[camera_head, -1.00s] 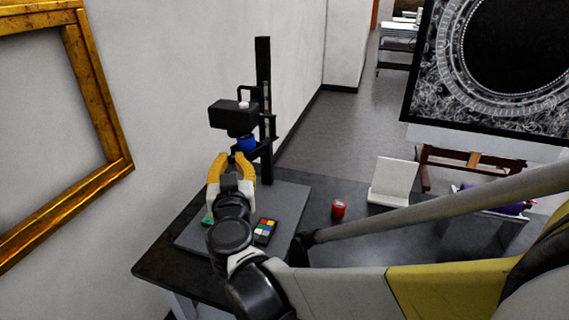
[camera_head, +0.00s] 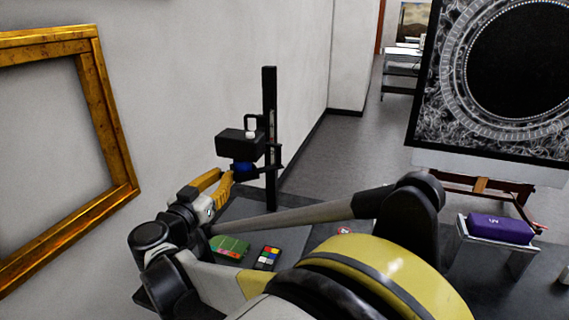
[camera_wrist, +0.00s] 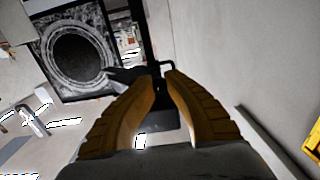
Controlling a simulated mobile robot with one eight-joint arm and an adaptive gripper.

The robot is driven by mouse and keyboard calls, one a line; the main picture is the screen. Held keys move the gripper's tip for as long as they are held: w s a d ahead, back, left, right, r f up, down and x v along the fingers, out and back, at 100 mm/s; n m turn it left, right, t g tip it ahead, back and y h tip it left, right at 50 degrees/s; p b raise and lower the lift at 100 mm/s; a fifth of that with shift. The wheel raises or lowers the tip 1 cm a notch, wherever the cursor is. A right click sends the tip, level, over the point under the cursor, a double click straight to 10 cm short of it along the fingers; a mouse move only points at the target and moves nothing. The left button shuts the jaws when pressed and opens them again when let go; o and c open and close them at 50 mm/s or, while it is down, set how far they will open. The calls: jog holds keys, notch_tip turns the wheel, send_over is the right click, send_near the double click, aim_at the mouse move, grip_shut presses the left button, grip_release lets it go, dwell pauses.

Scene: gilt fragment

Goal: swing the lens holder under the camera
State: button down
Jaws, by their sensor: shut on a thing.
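The black camera (camera_head: 240,143) hangs on a tall black column (camera_head: 269,110) at the left-centre of the head view, with a blue ring (camera_head: 243,167) beneath it. The lens holder appears as a dark bracket (camera_head: 271,168) near the column, just below camera height. Its outline is partly lost behind my gripper and the blue ring. My gripper (camera_head: 229,177) has yellow fingers and comes in from the lower left, with its tips beside the blue ring. In the wrist view its tips (camera_wrist: 162,73) are close together on a dark part, mostly hidden between them.
A green item (camera_head: 230,247) and a colour chart (camera_head: 268,257) lie on the stand's base below my arm. A gold frame (camera_head: 115,120) hangs on the left wall. A large dark picture (camera_head: 480,90) stands at the right, with a purple roll (camera_head: 500,229) on a support in front.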

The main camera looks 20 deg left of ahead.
jog(key=shift+w+a+m+h, duration=0.1)
jog(key=shift+w+m+h, duration=0.2)
jog(key=shift+w+h, duration=0.15)
jog(key=c, duration=1.3)
grip_release()
jog(key=shift+w, duration=0.1)
jog(key=shift+c, duration=0.2)
jog(key=s, duration=1.2)
jog(key=shift+s, duration=0.2)
jog(key=shift+a, duration=0.1)
